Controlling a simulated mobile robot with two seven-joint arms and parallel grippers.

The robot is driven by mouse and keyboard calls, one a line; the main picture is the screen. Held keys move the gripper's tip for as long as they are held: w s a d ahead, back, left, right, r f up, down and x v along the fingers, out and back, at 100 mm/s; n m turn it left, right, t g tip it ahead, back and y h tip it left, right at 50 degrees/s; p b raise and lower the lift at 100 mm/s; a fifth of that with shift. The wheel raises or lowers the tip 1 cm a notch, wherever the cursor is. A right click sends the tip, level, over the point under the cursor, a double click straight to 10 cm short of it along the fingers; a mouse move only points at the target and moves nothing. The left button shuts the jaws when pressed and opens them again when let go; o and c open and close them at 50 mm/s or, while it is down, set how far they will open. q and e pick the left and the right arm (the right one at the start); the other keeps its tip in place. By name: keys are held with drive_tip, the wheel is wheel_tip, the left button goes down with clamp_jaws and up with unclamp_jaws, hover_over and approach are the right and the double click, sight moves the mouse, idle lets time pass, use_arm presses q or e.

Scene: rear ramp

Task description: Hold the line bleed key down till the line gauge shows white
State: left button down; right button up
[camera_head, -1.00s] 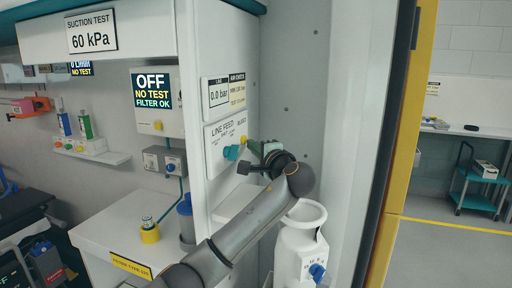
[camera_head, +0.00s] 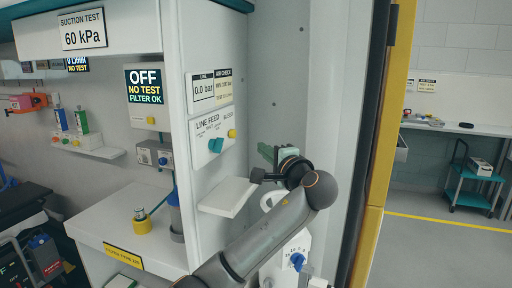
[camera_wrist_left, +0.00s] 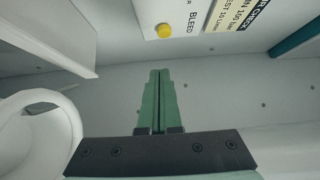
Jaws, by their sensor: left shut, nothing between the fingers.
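The yellow bleed key (camera_head: 232,133) sits at the right of the white LINE FEED panel (camera_head: 207,158), beside a teal knob (camera_head: 215,145). The line gauge (camera_head: 203,88) above it reads 0.0 bar on a white face. My left gripper (camera_head: 264,151) is shut and empty, its green fingers to the right of and a little below the key, apart from it. In the left wrist view the closed fingertips (camera_wrist_left: 160,72) point toward the yellow key (camera_wrist_left: 163,31), with a gap between them. My right gripper is not in view.
A small white shelf (camera_head: 228,196) juts out below the panel. A white container (camera_head: 297,250) with a blue knob stands under my left arm. A yellow door post (camera_head: 385,130) rises at the right. An AIR CHECK label (camera_head: 223,87) is next to the gauge.

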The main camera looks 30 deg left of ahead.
use_arm(q)
drive_tip(key=shift+v, duration=1.4)
